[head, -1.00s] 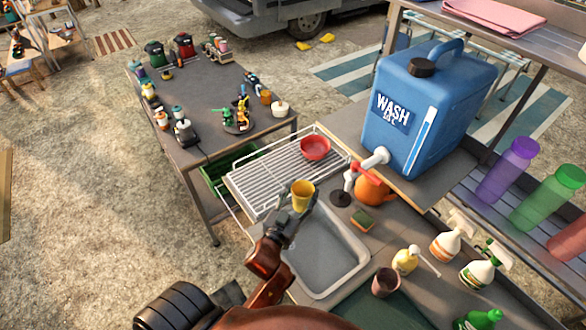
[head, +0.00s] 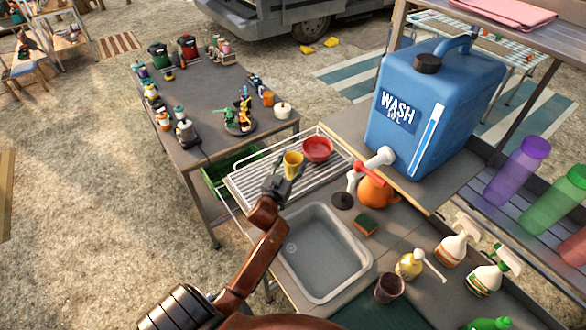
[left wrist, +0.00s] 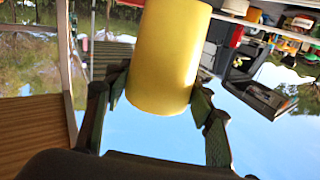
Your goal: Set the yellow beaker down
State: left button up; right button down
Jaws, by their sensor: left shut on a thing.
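The yellow beaker (head: 293,163) is in my left gripper (head: 283,178), which is shut on it. In the head view the beaker shows over the white wire drying rack (head: 262,187), just left of a red bowl (head: 318,149). I cannot tell whether its base touches the rack. In the left wrist view the yellow beaker (left wrist: 168,55) sits between the two dark fingers (left wrist: 160,100), one on each side. My right gripper is not in view.
The sink basin (head: 322,255) lies in front of the rack, with the tap (head: 365,172) and blue wash container (head: 430,110) to the right. A sponge (head: 366,224) and an orange pot (head: 376,192) are near the tap. The rack's left part is clear.

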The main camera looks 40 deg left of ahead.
aim_at(295, 163)
pick_arm(q)
jog(key=shift+w+a+f, duration=0.45)
jog(key=shift+f, duration=0.25)
jog(key=shift+f+b, duration=0.4)
jog(key=shift+f, duration=1.1)
jog(key=shift+f, duration=0.15)
jog(key=o, duration=1.1)
